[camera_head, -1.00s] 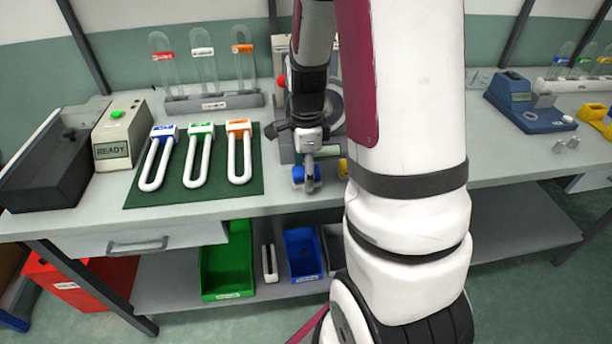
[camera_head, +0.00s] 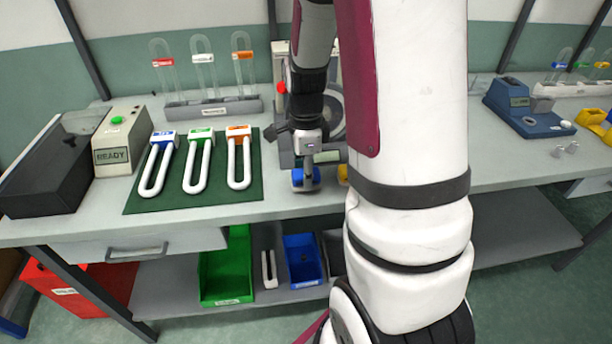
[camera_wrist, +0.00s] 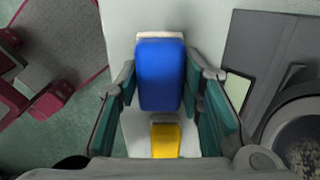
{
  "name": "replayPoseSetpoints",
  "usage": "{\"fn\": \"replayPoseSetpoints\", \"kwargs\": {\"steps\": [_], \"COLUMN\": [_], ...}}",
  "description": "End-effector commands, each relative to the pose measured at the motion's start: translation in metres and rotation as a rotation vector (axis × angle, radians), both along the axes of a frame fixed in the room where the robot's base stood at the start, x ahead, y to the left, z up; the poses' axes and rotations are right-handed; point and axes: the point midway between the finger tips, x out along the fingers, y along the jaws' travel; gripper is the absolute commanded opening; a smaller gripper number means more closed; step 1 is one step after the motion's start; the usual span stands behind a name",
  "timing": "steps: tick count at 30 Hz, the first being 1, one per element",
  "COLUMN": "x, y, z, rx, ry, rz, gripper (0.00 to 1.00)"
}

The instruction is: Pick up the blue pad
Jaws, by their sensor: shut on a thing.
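The blue pad (camera_wrist: 160,75) is a rounded blue block with a pale edge at its far end. In the wrist view it sits between the two teal-lined fingers of my gripper (camera_wrist: 162,90), which is shut on it. In the head view the blue pad (camera_head: 298,178) shows at the bench's front edge, partly hidden by my gripper (camera_head: 308,178), which reaches down onto it. I cannot tell whether the pad is clear of the bench top. A yellow pad (camera_wrist: 165,140) lies close to the blue one; it also shows in the head view (camera_head: 343,173), partly hidden by my arm.
A green mat (camera_head: 222,195) with several U-shaped tools lies left of my gripper. A grey machine (camera_head: 334,157) stands right behind it. A test-tube rack (camera_head: 213,108) is at the back. A READY box (camera_head: 120,140) and dark tray (camera_head: 50,165) stand at far left.

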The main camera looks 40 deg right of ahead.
Motion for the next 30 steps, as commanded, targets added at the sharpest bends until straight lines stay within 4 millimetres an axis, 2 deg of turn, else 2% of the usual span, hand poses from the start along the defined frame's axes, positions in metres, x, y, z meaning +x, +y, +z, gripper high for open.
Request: {"fn": "replayPoseSetpoints", "kwargs": {"steps": [5, 21, 25, 30], "x": [0.001, -0.127, -0.145, -0.158], "y": [0.0, -0.006, -0.007, -0.008], "z": [0.026, 0.037, 0.038, 0.039], "rx": [-0.003, 0.0, 0.0, 0.0], "ry": [-0.006, -0.002, -0.002, -0.001], "rz": [0.001, -0.005, -0.003, -0.002], "gripper": [0.07, 0.07, 0.07, 0.07]}}
